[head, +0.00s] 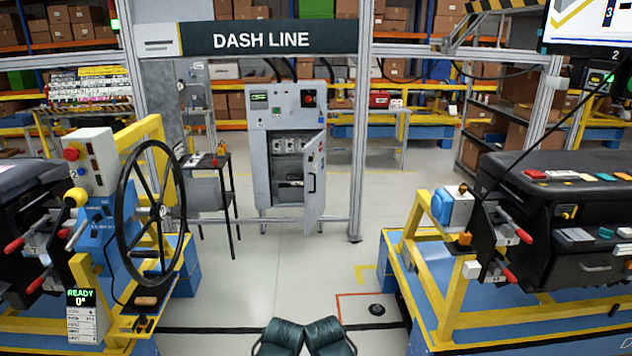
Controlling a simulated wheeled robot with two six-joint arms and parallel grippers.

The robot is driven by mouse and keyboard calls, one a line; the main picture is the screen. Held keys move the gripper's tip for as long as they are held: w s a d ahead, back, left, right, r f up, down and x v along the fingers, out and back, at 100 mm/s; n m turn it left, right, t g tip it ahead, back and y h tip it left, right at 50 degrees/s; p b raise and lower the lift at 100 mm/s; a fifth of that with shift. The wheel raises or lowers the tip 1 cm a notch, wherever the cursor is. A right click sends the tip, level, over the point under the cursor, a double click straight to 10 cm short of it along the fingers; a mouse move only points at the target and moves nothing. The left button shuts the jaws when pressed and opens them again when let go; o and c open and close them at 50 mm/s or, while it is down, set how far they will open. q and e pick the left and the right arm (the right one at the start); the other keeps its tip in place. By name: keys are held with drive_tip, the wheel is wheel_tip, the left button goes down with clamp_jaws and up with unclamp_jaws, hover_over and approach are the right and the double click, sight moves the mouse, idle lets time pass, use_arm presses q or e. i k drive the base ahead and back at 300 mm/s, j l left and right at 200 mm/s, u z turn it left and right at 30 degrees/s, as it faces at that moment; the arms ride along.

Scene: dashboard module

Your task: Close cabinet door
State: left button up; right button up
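The grey cabinet (258,150) stands beyond the frame under the DASH LINE sign, in the middle of the head view. Its door (315,195) stands open, swung out towards me on the cabinet's right side. A dark upright handle (312,183) is on the door. Inside the opening, a row of grey components (290,145) shows on a shelf.
A blue and yellow station with a black steering wheel (150,212) stands at the left. Another station with a black dashboard (560,210) stands at the right. A small dark table (212,180) is left of the cabinet.

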sight(319, 182)
drive_tip(key=i+u, duration=0.2)
drive_tip(key=i, duration=3.45)
drive_tip(key=i+j+z, duration=0.15)
drive_tip(key=i, duration=0.55)
drive_tip(key=z, duration=0.1)
